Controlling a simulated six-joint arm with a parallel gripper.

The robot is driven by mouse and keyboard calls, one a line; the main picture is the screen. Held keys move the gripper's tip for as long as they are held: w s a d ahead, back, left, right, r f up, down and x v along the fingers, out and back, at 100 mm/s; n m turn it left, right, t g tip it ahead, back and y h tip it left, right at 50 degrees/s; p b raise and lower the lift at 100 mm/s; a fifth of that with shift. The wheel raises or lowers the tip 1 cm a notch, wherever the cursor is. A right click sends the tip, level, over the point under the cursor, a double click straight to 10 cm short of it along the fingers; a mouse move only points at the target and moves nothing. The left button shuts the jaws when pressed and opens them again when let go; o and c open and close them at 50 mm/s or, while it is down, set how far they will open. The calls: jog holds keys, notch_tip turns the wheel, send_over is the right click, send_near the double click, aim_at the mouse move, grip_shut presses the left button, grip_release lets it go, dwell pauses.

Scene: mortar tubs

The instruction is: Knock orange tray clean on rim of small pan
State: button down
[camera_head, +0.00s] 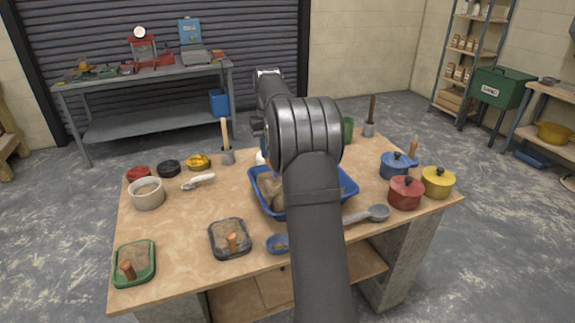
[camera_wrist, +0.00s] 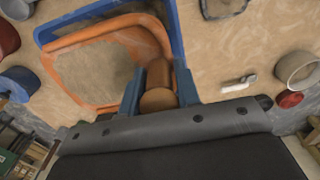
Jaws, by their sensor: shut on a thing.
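The orange tray (camera_wrist: 142,25) shows in the wrist view with sandy, mortar-like material (camera_wrist: 95,72) covering its inside. My gripper (camera_wrist: 158,92) is shut on the tray's brown handle (camera_wrist: 160,98), with one blue finger on each side. The tray overlaps a blue rectangular pan (camera_wrist: 178,28) in this view; I cannot tell whether they touch. In the head view the blue pan (camera_head: 345,191) stands mid-table with sandy material inside. There my arm hides part of the pan, and my gripper and the orange tray cannot be made out clearly.
A grey tray (camera_head: 214,245) and a green tray (camera_head: 151,265), both filled, stand at the front left. A white pot (camera_head: 148,198) stands left. A ladle (camera_head: 378,212) and red (camera_head: 405,194), blue (camera_head: 393,167) and yellow (camera_head: 438,183) lidded pots are right.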

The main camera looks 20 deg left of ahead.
jog(key=shift+d, duration=0.1)
dwell(0.4)
jog(key=shift+d+n, duration=0.5)
jog(key=shift+n, duration=0.3)
jog(key=d+n+g, duration=0.1)
jog(key=d+n, duration=0.1)
jog(key=n, duration=0.1)
jog(key=d+n+g, duration=0.1)
jog(key=d+n, duration=0.1)
jog(key=n, duration=0.1)
jog(key=d+n, duration=0.2)
jog(key=n, duration=0.1)
jog(key=shift+s+d+f+n+g, duration=0.15)
jog(key=shift+s+n+g, duration=0.15)
jog(key=shift+s+g, duration=0.1)
jog(key=s+d+f+n+h, duration=0.1)
jog(key=d+n+h, duration=0.2)
jog(key=n, duration=0.3)
jog(key=d+f+n+t+h, duration=0.1)
jog(key=d+f+n+h, duration=0.1)
jog(key=d+n, duration=0.3)
jog(key=shift+s+d+f+n+h, duration=0.15)
jog(key=shift+s+f+n+h, duration=0.2)
jog(key=shift+n, duration=0.45)
notch_tip(320, 180, down, 5)
jog(key=shift+r, duration=2.75)
